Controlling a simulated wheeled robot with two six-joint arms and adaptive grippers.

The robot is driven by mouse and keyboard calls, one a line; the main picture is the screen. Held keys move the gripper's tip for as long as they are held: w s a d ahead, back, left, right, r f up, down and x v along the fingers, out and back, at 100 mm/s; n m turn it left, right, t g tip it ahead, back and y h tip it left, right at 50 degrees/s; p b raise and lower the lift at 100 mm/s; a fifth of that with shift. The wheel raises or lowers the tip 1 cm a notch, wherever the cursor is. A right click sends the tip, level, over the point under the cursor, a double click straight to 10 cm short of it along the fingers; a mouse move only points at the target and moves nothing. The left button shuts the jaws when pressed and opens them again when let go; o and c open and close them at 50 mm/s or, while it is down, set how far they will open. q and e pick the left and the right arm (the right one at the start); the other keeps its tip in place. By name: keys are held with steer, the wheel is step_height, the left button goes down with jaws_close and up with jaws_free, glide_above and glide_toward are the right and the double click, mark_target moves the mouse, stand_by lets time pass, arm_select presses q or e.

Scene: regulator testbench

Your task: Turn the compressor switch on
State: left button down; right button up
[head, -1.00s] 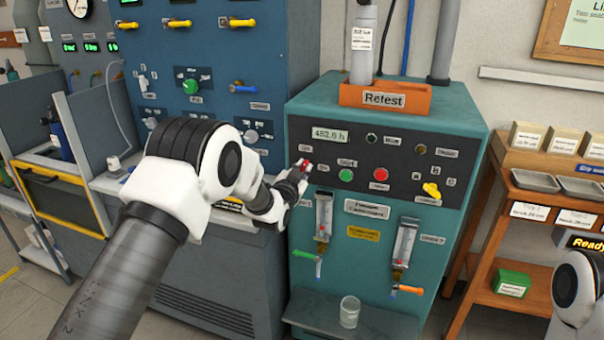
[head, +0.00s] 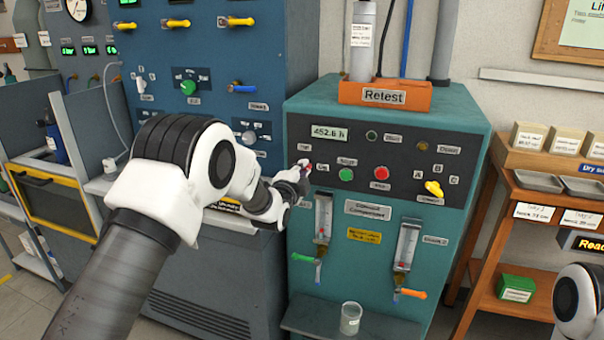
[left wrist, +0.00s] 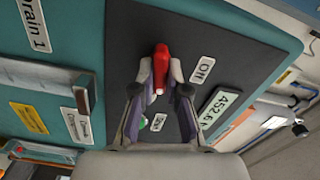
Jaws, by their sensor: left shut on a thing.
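The compressor switch has a red handle (left wrist: 160,58) and sits on the dark panel of the teal compressor cabinet (head: 460,130). In the left wrist view an "Off" label (left wrist: 203,70) is beside it, and a second small label (left wrist: 158,122) is on the other side. My left gripper (left wrist: 160,85) is shut on the red handle, one finger on each side. In the head view the left gripper (head: 303,172) reaches the panel's left edge and hides most of the switch. The switch's exact position is hard to tell. My right gripper is out of view.
A green button (head: 346,174) and a red button (head: 382,173) are to the right of the switch, with a yellow knob (head: 433,188) farther right. A glass beaker (head: 350,318) stands on the ledge below. A wooden shelf (head: 525,205) is at the right.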

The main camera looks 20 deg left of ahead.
arm_select(q)
steer(key=shift+f+m+b, duration=0.15)
steer(key=shift+m+b, duration=0.15)
steer(key=shift+m, duration=0.9)
steer(key=c, duration=1.2)
jaws_free()
steer(key=shift+d, duration=0.1)
steer(key=s, duration=1.2)
steer(key=shift+a, duration=0.2)
